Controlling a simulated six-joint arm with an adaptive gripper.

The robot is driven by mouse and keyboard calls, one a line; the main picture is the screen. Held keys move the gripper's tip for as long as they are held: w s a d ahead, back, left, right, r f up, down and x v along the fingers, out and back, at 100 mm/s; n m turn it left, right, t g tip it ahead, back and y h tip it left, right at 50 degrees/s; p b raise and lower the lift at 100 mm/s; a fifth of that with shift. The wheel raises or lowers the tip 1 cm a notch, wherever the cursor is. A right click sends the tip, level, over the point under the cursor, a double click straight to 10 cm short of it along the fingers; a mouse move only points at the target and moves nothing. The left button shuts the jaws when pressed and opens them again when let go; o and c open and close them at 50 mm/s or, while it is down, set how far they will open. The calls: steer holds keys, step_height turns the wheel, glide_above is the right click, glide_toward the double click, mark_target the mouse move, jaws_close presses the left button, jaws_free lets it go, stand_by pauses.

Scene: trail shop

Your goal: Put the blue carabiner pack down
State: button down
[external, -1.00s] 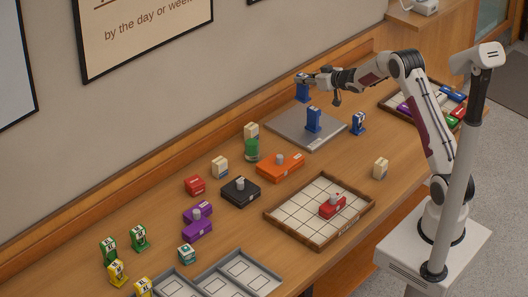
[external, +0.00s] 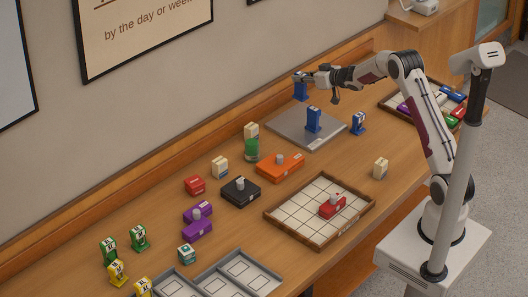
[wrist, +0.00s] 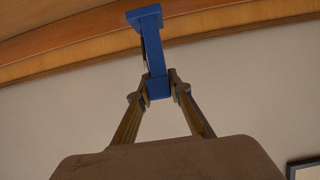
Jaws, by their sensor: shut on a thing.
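A blue carabiner pack (external: 300,88) is in my gripper (external: 309,80), above the back left part of a grey metal plate (external: 287,125). In the wrist view the pack (wrist: 149,42) stands out beyond the two fingers, and my gripper (wrist: 158,88) is shut on its near end. A second blue pack (external: 313,120) stands upright on the grey plate. A third blue pack (external: 358,123) stands on the table just right of the plate. From these views I cannot tell how far the held pack is above the plate.
A gridded wooden tray (external: 277,213) holds a red box. Another tray (external: 387,101) with coloured packs is at the right. The wall runs behind.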

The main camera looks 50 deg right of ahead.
mark_target(306, 99)
steer(key=shift+f, duration=0.1)
steer(key=shift+f, duration=3)
steer(key=shift+f, duration=1.85)
steer(key=shift+f, duration=0.15)
steer(key=c, duration=1.8)
jaws_free()
steer(key=shift+c, duration=0.2)
steer(key=shift+s, duration=0.1)
